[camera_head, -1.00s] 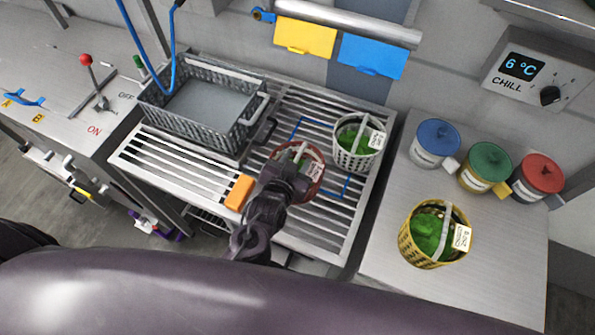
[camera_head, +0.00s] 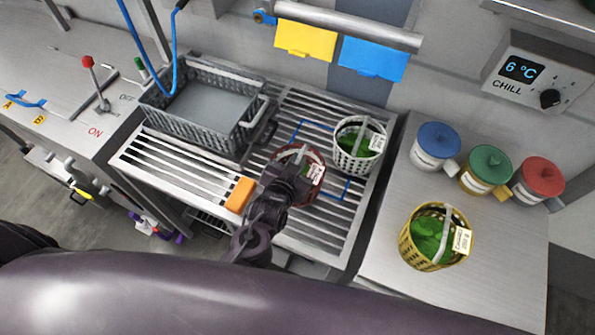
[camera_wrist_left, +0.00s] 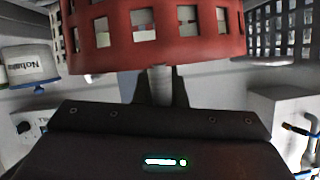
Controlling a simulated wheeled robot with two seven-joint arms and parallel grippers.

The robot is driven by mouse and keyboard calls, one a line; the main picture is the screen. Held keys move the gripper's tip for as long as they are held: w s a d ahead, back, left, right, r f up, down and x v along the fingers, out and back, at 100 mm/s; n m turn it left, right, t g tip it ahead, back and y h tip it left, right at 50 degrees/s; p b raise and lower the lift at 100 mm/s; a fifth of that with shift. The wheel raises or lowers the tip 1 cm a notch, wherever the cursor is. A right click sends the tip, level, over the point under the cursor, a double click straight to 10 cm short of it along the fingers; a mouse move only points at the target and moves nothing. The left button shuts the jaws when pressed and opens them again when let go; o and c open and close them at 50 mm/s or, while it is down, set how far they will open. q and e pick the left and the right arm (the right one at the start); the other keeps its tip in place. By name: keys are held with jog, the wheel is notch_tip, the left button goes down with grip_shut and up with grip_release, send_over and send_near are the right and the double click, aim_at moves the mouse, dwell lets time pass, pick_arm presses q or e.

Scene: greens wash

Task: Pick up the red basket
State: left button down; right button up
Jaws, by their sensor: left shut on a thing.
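The red basket (camera_head: 317,189) is over the slatted metal drainer, partly hidden under my left gripper (camera_head: 292,172) in the head view. It has a white label on its right side, with a little green inside. In the left wrist view the red basket's perforated wall (camera_wrist_left: 150,40) fills the top. My left gripper (camera_wrist_left: 160,90) is shut on a pale grey part of the basket, apparently its handle. I cannot tell whether the basket's bottom touches the slats. My right gripper is not in view.
A white basket of greens (camera_head: 357,146) stands close behind at the right. A grey crate (camera_head: 205,108) is at the back left, and an orange block (camera_head: 239,194) lies at the left. A yellow basket (camera_head: 436,237) and three lidded tubs stand on the right counter.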

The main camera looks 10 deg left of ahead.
pick_arm(q)
jog(key=shift+r, duration=0.15)
notch_tip(320, 180, up, 20)
jog(key=b, duration=0.1)
dwell(1.1)
dwell(0.6)
